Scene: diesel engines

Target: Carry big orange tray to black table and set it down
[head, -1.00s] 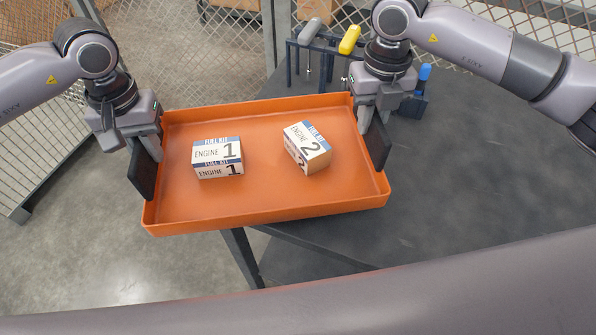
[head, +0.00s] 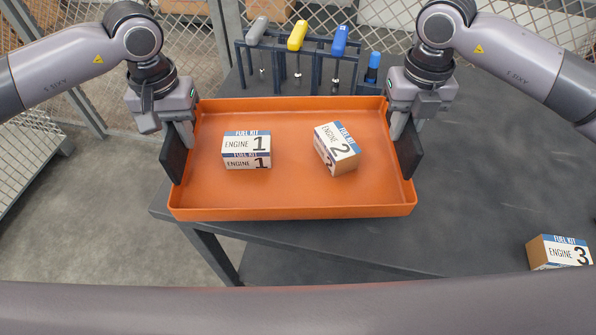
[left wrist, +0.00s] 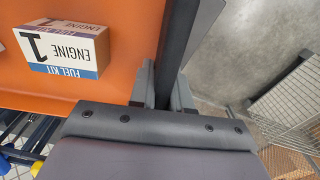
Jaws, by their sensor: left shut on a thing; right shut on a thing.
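The big orange tray (head: 290,203) is held level between my two grippers. It carries the Engine 1 fuel kit box (head: 246,150) and the Engine 2 fuel kit box (head: 337,148). My left gripper (head: 178,150) is shut on the tray's left wall, and my right gripper (head: 405,145) is shut on its right wall. In the left wrist view, the tray (left wrist: 125,40) and the Engine 1 box (left wrist: 62,50) show beside the finger. The black table (head: 475,170) lies beneath and to the right; I cannot tell whether the tray touches it.
A rack with grey, yellow and blue handled screwdrivers (head: 297,50) stands on the table behind the tray. The Engine 3 fuel kit box (head: 558,252) sits on the table at the lower right. The table's right part is mostly clear. Mesh fencing (head: 380,15) stands behind.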

